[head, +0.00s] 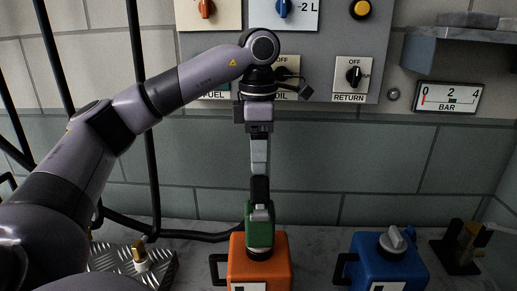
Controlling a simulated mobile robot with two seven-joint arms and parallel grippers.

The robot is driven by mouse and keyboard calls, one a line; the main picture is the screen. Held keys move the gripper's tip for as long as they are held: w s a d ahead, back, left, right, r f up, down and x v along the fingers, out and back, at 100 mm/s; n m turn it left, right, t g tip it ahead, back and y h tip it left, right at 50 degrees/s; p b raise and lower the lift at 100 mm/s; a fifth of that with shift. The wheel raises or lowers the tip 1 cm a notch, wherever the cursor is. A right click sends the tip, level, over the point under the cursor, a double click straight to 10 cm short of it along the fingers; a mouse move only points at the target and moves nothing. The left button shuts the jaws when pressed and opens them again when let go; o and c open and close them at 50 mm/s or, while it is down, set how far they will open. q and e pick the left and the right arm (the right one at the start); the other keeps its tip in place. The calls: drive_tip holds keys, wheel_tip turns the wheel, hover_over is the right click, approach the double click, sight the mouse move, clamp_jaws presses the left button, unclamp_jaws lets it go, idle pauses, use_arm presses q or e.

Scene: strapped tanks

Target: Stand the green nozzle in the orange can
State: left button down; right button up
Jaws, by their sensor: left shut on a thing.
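My left gripper (260,190) points straight down in the head view and is shut on the green nozzle (260,225). The nozzle is upright. Its lower end is at the top of the orange can (259,265), over the can's dark opening. I cannot tell from this angle how far it reaches into the opening. The orange can stands on the grey surface, with a dark handle on its left side and a white label low on its front. My right gripper is not in view.
A blue can (382,265) with a grey cap stands to the right, apart from the orange one. A brass fitting (140,252) on a metal plate is at the left. A control panel (330,60) with knobs and a gauge (449,97) are on the tiled wall behind.

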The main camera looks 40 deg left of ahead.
use_arm(q)
drive_tip(key=shift+f, duration=0.1)
unclamp_jaws()
drive_tip(key=shift+f, duration=0.1)
wheel_tip(320, 180, up, 7)
drive_tip(key=p, duration=0.3)
drive_tip(key=shift+r, duration=0.2)
idle(0.5)
